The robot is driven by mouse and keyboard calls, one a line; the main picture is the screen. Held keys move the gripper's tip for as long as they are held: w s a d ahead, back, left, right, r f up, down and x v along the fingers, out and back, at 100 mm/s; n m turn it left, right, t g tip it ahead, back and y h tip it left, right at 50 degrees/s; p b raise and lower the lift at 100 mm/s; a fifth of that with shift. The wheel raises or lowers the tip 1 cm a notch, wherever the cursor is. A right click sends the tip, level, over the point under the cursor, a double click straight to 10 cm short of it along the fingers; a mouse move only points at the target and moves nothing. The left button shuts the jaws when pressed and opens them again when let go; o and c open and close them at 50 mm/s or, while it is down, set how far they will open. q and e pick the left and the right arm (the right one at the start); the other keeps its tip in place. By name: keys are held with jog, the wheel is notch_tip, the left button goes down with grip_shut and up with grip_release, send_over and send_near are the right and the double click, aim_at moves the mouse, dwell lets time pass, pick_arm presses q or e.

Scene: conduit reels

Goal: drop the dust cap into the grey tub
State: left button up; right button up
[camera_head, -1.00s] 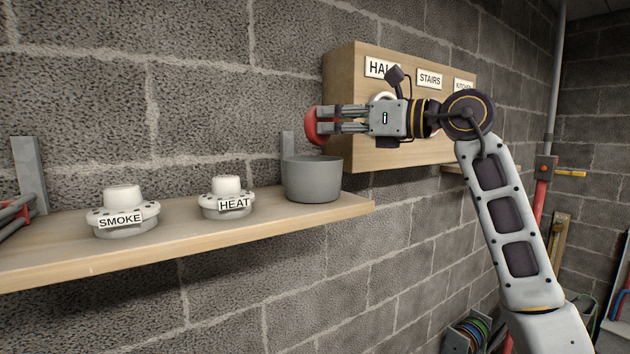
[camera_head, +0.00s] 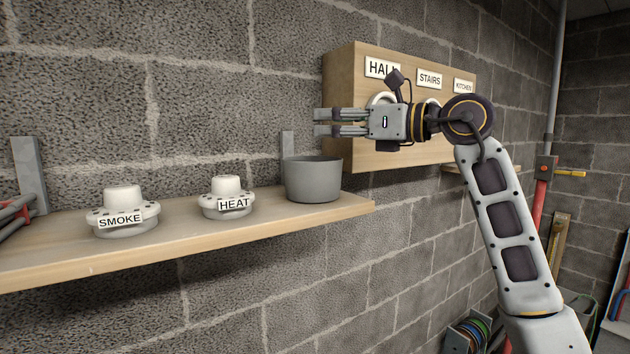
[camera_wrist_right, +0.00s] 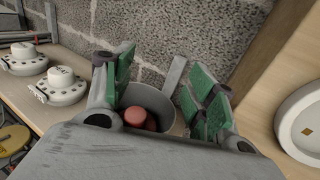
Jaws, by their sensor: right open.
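The grey tub (camera_head: 313,180) stands upright near the right end of the wooden shelf. My right gripper (camera_head: 318,122) is open above the tub, and nothing is between its fingers. In the right wrist view, the open green-padded fingers (camera_wrist_right: 165,85) straddle the view of the tub (camera_wrist_right: 152,97). The red dust cap (camera_wrist_right: 136,116) shows inside the tub's mouth, below the fingers and apart from them. More red shows beside it, partly hidden by my gripper body. The tub's inside is hidden in the head view. My left gripper is not in view.
SMOKE (camera_head: 123,212) and HEAT (camera_head: 227,198) detectors sit on the shelf (camera_head: 180,236) left of the tub. A wooden box (camera_head: 341,110) labelled HALL, STAIRS and KITCHEN is on the wall behind my right gripper. A grey bracket (camera_head: 288,145) rises behind the tub.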

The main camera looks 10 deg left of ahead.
jog(key=shift+d, duration=0.2)
jog(key=v, duration=1.1)
jog(key=shift+s+d, duration=0.15)
jog(key=shift+d, duration=0.2)
dwell(0.5)
